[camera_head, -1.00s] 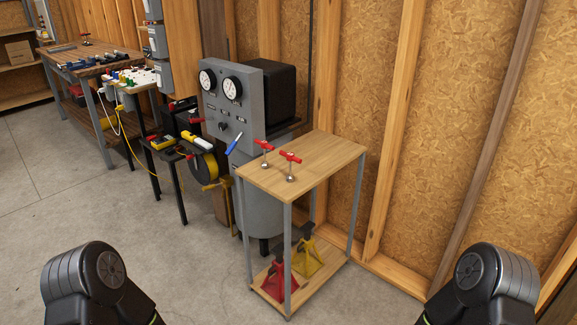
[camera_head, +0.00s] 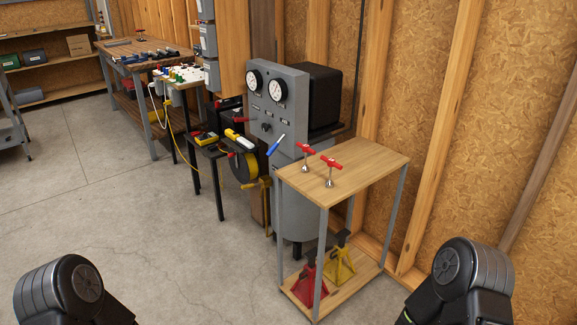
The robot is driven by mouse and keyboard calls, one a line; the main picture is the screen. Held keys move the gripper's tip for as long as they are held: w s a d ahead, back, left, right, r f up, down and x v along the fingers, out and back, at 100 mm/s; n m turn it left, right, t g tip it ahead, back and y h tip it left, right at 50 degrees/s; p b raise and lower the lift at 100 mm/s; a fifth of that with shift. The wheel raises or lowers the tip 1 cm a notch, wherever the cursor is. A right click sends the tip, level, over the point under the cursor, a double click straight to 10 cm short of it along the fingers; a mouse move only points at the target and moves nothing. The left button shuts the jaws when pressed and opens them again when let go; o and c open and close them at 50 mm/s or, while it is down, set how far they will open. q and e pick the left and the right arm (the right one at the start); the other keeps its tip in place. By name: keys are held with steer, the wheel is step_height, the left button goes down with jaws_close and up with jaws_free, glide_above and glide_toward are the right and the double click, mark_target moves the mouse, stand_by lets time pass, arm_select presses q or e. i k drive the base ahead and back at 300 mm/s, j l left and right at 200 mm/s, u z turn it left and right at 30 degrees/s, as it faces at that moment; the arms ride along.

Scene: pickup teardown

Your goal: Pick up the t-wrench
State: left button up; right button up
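Two T-shaped tools with red cross handles stand upright on the wooden top of a small shelf stand (camera_head: 370,165). The left t-wrench (camera_head: 305,157) is near the stand's back left corner. The other t-wrench (camera_head: 330,170) stands a little to its right and nearer to me. I cannot tell which one the task names. Parts of my left and right arms show at the bottom corners, well apart from the stand. Neither gripper is in view.
A grey gauge panel (camera_head: 265,110) stands behind the stand, with a blue-handled lever. Red (camera_head: 308,278) and yellow (camera_head: 340,262) jack stands sit on the stand's lower shelf. A workbench (camera_head: 140,60) is at the back left. The concrete floor (camera_head: 110,210) at left is clear.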

mark_target(331, 161)
steer(key=i+l+u, duration=0.2)
steer(key=u, duration=0.15)
steer(key=i+l+u, duration=0.15)
steer(key=l+u, duration=0.2)
steer(key=i+l+u, duration=0.1)
steer(key=l+u, duration=0.25)
steer(key=i+l, duration=0.1)
steer(key=l, duration=0.3)
steer(key=i+l+u, duration=0.1)
steer(key=l, duration=0.35)
steer(key=i+l, duration=0.1)
steer(key=l, duration=0.35)
steer(key=u, duration=0.05)
